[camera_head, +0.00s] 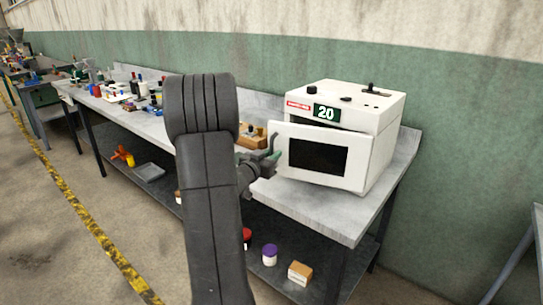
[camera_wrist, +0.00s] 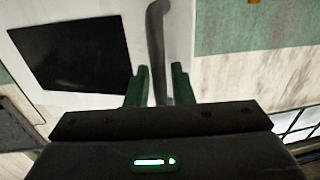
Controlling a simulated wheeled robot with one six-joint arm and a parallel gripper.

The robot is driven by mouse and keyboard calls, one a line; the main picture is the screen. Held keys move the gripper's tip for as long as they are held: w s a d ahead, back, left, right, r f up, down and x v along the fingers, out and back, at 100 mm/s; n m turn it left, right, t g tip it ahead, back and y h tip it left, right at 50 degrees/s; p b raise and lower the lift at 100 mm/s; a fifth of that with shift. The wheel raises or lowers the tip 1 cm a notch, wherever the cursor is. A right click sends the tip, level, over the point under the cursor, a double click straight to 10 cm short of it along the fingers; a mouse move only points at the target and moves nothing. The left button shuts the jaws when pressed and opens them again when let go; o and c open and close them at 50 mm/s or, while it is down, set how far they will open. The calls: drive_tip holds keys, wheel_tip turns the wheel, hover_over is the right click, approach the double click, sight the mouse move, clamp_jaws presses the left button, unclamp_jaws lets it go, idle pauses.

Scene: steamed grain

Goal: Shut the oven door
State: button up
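The oven (camera_head: 375,100) is a white box with a "20" label, standing on the right end of the workbench. Its white door (camera_head: 362,163) with a dark window stands partly open, its handle side swung out from the body. The door also fills the upper left of the wrist view (camera_wrist: 85,103). The grey handle (camera_head: 273,142) is on the door's left edge. My gripper (camera_head: 268,162) is at the lower part of the handle. In the wrist view, the green fingers (camera_wrist: 161,88) close around the handle bar (camera_wrist: 156,40), one on each side. The oven's inside is mostly hidden.
The grey workbench (camera_head: 345,215) runs along the wall, with several small items further left. Its lower shelf holds a purple-lidded jar (camera_head: 269,255) and a small box (camera_head: 299,273). My arm hides part of the bench. A metal frame (camera_head: 515,262) stands at the far right.

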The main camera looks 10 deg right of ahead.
clamp_jaws()
drive_tip(key=shift+w+d+r+p, duration=0.1)
drive_tip(key=shift+w+r+p, duration=0.05)
drive_tip(key=shift+w+p, duration=0.15)
drive_tip(key=w+d+m+g+p, duration=0.1)
drive_tip(key=w, duration=0.1)
drive_tip(key=w+d+g+h+p, duration=0.1)
drive_tip(key=w+d+p, duration=0.1)
drive_tip(key=w, duration=0.1)
drive_tip(key=w+d+m+g+h+p, duration=0.1)
drive_tip(key=w+d+p, duration=0.1)
drive_tip(key=shift+w+m, duration=0.2)
drive_tip(key=shift+m, duration=0.1)
drive_tip(key=shift+o, duration=0.5)
unclamp_jaws()
drive_tip(key=shift+o, duration=0.9)
drive_tip(key=shift+w+d, duration=0.15)
drive_tip(key=shift+d, duration=0.05)
